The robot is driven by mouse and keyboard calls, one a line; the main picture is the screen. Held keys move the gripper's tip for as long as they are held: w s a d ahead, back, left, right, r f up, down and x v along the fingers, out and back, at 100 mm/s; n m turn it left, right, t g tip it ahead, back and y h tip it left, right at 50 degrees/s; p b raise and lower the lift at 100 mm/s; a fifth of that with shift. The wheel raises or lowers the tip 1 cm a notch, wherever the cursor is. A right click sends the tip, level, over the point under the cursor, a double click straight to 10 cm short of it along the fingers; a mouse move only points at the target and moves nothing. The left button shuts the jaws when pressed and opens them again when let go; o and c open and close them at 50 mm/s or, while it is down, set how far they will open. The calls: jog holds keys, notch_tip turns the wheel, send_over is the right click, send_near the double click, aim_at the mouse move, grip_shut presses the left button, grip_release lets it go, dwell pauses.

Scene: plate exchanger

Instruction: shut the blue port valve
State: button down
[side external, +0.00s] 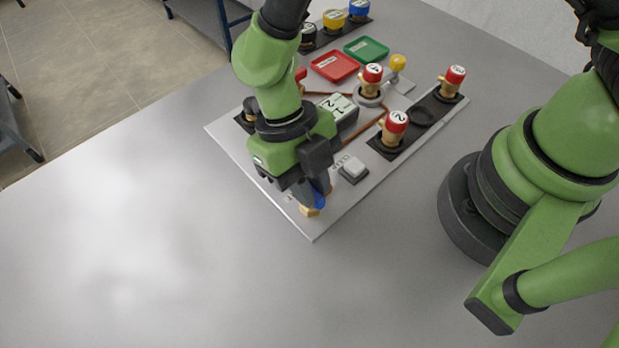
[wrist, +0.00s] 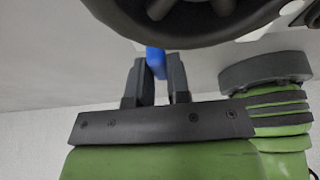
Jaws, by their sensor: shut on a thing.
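The blue port valve shows as a blue handle (side external: 319,194) above a brass body (side external: 309,211) at the near corner of the grey panel (side external: 313,232) in the side view. My gripper (side external: 313,187) is over it, with its fingers pointing down. In the wrist view the blue handle (wrist: 156,62) sits between the two dark fingers of my gripper (wrist: 160,75), which are shut on it. Much of the handle and the valve body is hidden by the fingers, so I cannot tell the handle's angle well.
A grey push button (side external: 353,167) is close to the right of my gripper. Red-capped valves marked 2 (side external: 394,125) and 4 (side external: 372,77) stand farther back. A red tray (side external: 335,65) and a green tray (side external: 367,49) lie behind. The table (side external: 130,240) at left is clear.

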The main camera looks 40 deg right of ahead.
dwell(0.5)
jog(key=c, duration=1.1)
grip_release()
jog(key=v, duration=1)
